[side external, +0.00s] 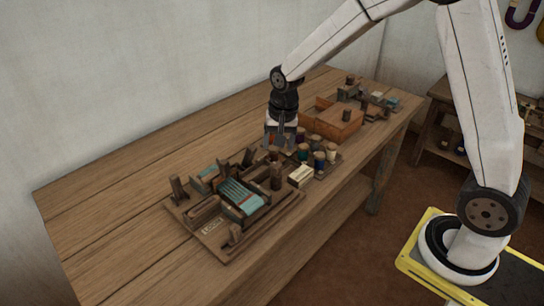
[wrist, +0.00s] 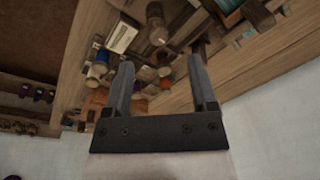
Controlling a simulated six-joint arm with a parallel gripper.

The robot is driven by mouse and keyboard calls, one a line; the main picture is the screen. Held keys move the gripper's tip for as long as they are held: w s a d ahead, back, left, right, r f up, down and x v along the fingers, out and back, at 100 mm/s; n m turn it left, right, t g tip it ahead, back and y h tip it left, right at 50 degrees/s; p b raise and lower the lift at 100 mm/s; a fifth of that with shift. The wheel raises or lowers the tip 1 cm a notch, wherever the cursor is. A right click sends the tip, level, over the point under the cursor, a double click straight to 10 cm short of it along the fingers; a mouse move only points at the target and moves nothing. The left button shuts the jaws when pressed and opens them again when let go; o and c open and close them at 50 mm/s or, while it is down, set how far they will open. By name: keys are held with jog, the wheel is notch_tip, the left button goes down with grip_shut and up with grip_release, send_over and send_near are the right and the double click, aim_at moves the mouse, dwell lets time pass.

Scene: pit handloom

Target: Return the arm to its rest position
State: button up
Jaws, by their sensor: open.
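My gripper (side external: 280,138) is low over the middle of the wooden workbench, just behind a group of thread spools (side external: 319,159). In the wrist view my gripper (wrist: 161,62) has its two fingers well apart, with nothing held between them. The spools also show in the wrist view (wrist: 97,72), near the left finger. A small loom (side external: 243,196) with teal cloth sits on a wooden base to the left of my gripper. A dark wooden peg (side external: 276,177) stands between the loom and the spools. I cannot tell whether the fingertips touch anything.
A cream box (side external: 301,176) lies in front of the spools. An orange-brown wooden box (side external: 334,121) and several small items stand to the right on the workbench (side external: 120,170). The bench's left end is bare. A shelf (side external: 450,125) stands beyond, at the right.

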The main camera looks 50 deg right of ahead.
jog(key=s+a+n+t, duration=0.1)
jog(key=s+n, duration=0.7)
jog(key=s, duration=0.7)
jog(key=shift+s+n, duration=0.35)
jog(key=shift+n, duration=0.05)
